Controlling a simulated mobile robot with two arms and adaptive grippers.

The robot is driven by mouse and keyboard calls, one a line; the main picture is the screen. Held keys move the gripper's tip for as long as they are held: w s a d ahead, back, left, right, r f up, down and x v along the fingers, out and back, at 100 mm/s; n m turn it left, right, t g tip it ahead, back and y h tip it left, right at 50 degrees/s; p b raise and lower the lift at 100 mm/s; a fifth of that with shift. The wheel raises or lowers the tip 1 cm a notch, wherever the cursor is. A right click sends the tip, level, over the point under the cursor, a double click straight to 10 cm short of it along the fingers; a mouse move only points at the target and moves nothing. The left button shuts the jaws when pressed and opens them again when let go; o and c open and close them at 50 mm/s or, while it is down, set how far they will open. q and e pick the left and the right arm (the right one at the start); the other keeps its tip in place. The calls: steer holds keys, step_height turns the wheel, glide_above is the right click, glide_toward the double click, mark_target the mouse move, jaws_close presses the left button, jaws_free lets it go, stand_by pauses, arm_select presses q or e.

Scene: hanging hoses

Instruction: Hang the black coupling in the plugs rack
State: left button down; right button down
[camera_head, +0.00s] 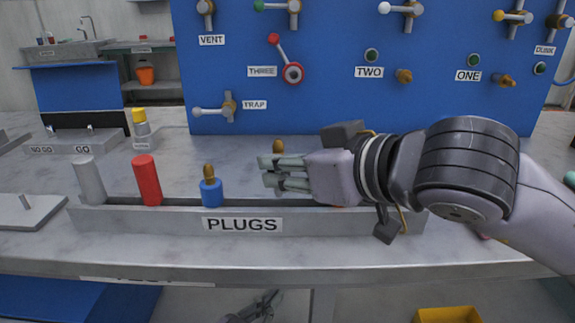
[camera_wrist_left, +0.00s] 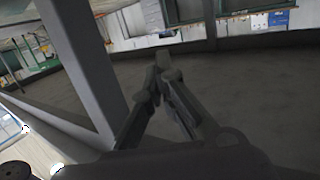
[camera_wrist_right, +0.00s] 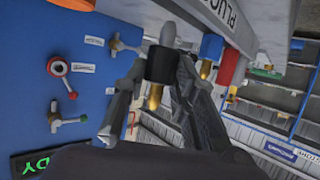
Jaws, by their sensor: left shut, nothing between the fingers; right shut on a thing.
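The black coupling (camera_wrist_right: 160,65) has a brass tip (camera_wrist_right: 154,97) and sits between the fingers of my right gripper (camera_wrist_right: 152,80), which is shut on it. In the head view my right gripper (camera_head: 277,172) is over the plugs rack (camera_head: 155,220), right of the blue plug. The brass tip shows above its fingers (camera_head: 278,147); the black body is mostly hidden. I cannot tell whether the coupling touches the rack. My left gripper (camera_head: 252,307) is low, below the bench edge. Its fingers are together and empty in the left wrist view (camera_wrist_left: 163,72).
The rack holds a grey plug (camera_head: 90,180), a red plug (camera_head: 147,180) and a blue plug (camera_head: 211,192) with a brass tip. The blue valve panel (camera_head: 330,105) stands behind. My right arm hides the rack's right part. A yellow bin (camera_head: 447,315) is below.

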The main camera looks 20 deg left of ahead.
arm_select(q)
steer(key=shift+w+d+r+t, duration=0.15)
steer(key=shift+r+t, duration=0.15)
steer(key=shift+r, duration=0.25)
steer(key=shift+w+d+r+t, duration=0.1)
steer(key=shift+r+t, duration=0.2)
steer(key=shift+r, duration=0.2)
steer(key=shift+r, duration=0.1)
steer(key=shift+r+t+b, duration=0.25)
steer(key=shift+t+b, duration=0.05)
arm_select(e)
steer(key=shift+f, duration=0.1)
arm_select(q)
steer(key=shift+r+h, duration=0.3)
steer(key=shift+d+r, duration=0.1)
steer(key=shift+r, duration=0.05)
arm_select(e)
steer(key=shift+f, duration=0.1)
steer(key=shift+f, duration=0.1)
arm_select(q)
steer(key=shift+w+r+t, duration=0.1)
steer(key=shift+r+t, duration=0.5)
steer(key=shift+r, duration=0.1)
